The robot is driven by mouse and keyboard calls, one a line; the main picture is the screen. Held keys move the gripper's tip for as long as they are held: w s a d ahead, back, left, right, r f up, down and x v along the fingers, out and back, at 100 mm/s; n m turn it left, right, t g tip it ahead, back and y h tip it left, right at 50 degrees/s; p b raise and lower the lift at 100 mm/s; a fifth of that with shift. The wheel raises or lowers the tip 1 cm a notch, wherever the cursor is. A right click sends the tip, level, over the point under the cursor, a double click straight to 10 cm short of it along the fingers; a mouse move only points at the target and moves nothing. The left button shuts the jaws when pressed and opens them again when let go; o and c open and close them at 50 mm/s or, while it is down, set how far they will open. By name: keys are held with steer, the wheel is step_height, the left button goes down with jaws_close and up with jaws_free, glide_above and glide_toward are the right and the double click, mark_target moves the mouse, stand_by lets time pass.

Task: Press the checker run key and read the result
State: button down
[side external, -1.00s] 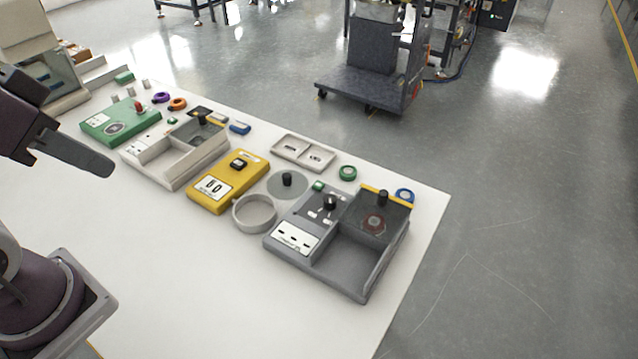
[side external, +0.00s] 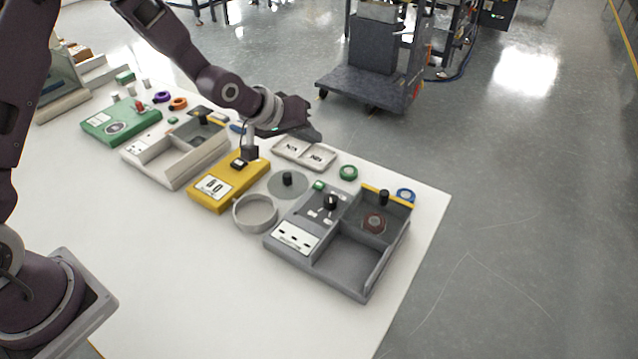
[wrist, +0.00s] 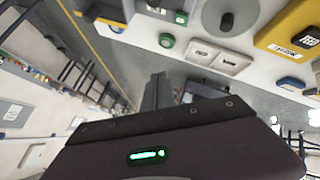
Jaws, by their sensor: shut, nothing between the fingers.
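The yellow unit (side external: 222,195) sits mid-table with a white "80" panel (side external: 213,186) and a black key (side external: 238,163). It shows at the upper right in the wrist view (wrist: 279,34). The grey unit (side external: 272,250) stands to its right, with a green key (side external: 319,185), a black knob (side external: 330,202) and an indicator panel (side external: 295,238). Which of them is the checker is not labelled legibly. My gripper (side external: 249,153) is shut and empty.
A round dish (side external: 254,213) and a grey disc with a black knob (side external: 288,180) stand between the units. The front table is clear.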

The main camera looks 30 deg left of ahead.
mark_target(316, 186)
steer(key=shift+w+d+f+n, duration=0.15)
steer(key=shift+w+f, duration=0.15)
steer(key=shift+f, duration=0.25)
steer(key=shift+w+d+f+n, duration=0.15)
steer(key=shift+w+f, duration=0.1)
steer(key=shift+f, duration=0.3)
steer(key=shift+f, duration=4.4)
steer(key=shift+f, duration=0.4)
steer(key=shift+f, duration=0.5)
steer(key=shift+r, duration=0.9)
